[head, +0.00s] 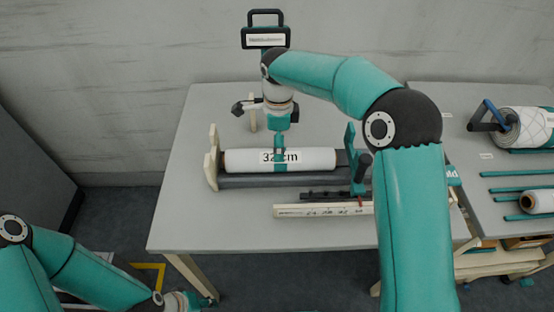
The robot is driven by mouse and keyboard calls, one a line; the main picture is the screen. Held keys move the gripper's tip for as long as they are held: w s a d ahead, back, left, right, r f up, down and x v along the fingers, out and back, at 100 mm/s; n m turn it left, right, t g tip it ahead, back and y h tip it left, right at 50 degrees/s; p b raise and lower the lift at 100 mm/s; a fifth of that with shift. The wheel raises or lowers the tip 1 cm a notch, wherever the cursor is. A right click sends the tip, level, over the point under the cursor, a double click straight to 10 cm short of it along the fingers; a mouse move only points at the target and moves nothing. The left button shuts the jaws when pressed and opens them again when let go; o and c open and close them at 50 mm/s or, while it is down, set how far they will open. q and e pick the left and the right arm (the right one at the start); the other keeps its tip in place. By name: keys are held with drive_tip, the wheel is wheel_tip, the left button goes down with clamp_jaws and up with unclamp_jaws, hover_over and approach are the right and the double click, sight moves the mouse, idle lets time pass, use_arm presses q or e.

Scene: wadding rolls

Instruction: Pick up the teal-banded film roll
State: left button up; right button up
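A white roll (245,160) marked "32 cm" lies level across a dark cradle (270,181) with pale end supports on the middle table. Teal shows at the roll's middle, but I cannot tell band from finger there. My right gripper (280,148) points straight down over the roll's middle, its tip at or just in front of the roll. Its fingers overlap in this view, so neither opening nor contact is clear. My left gripper (203,300) is low at the bottom edge, in front of the table and far from the roll. Its opening is unclear.
A teal upright (351,150) stands at the cradle's right end. A pale ruled bar (315,210) lies in front. A black-handled labelled device (266,37) stands behind. The right table (490,225) holds a large roll (534,127), teal rods (520,173) and a small roll (540,201). The middle table's left front is clear.

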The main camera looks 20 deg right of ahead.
drive_tip(key=shift+s+d+f+p, duration=0.15)
drive_tip(key=shift+f+p, duration=0.1)
drive_tip(key=shift+f, duration=1.25)
drive_tip(key=shift+s+f+p, duration=0.1)
drive_tip(key=shift+f+p, duration=0.1)
drive_tip(key=shift+f, duration=1.3)
drive_tip(key=c, duration=1.9)
drive_tip(key=shift+w+r, duration=0.1)
drive_tip(key=shift+r, duration=0.2)
